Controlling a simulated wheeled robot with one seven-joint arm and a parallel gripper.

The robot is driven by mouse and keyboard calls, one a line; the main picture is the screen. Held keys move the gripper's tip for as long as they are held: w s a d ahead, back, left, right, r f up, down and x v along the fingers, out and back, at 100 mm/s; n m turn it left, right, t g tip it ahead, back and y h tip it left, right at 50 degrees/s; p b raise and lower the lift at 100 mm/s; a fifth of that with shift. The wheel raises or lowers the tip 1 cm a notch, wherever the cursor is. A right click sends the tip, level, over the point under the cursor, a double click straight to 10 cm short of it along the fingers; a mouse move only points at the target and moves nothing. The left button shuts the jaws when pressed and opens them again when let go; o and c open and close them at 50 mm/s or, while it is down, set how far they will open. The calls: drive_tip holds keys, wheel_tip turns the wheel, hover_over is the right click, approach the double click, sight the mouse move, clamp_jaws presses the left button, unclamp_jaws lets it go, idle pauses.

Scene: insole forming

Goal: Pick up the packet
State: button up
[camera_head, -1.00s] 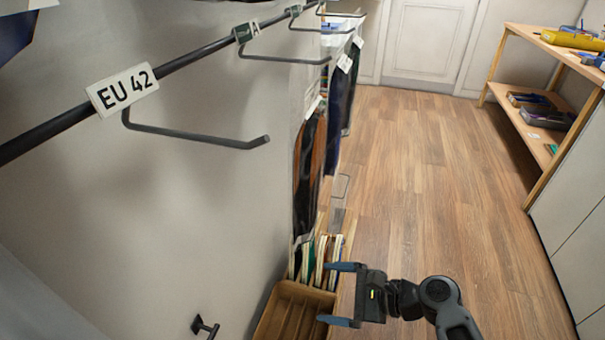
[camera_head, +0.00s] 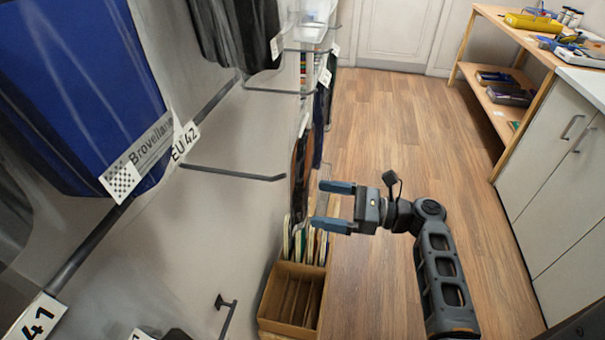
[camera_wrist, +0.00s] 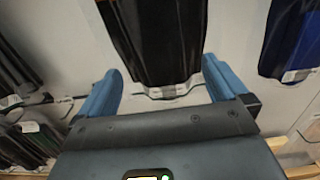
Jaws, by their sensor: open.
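Several packets hang on wall hooks, and I cannot tell which one the task means. In the head view a blue packet (camera_head: 75,90) in clear wrap hangs close at the upper left, and a dark packet (camera_head: 232,35) hangs at top centre. My gripper (camera_head: 322,206) is open and empty, out over the floor to the right of the rack, pointing left. In the wrist view a black packet (camera_wrist: 155,40) shows ahead between the open blue fingers, apart from them as far as I can tell. A dark blue packet (camera_wrist: 300,45) hangs at the right.
A wooden divided box (camera_head: 290,300) with several upright cards stands below the rack. An empty hook (camera_head: 235,174) sticks out from the rail by the EU 42 tag (camera_head: 184,141). A workbench (camera_head: 520,30) and white cabinets (camera_head: 550,190) stand right. The wooden floor between is clear.

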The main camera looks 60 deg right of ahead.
sight(307, 199)
drive_tip(key=shift+x, duration=1.7)
drive_tip(key=shift+d, duration=0.15)
drive_tip(key=c, duration=1.1)
drive_tip(key=shift+r, duration=0.1)
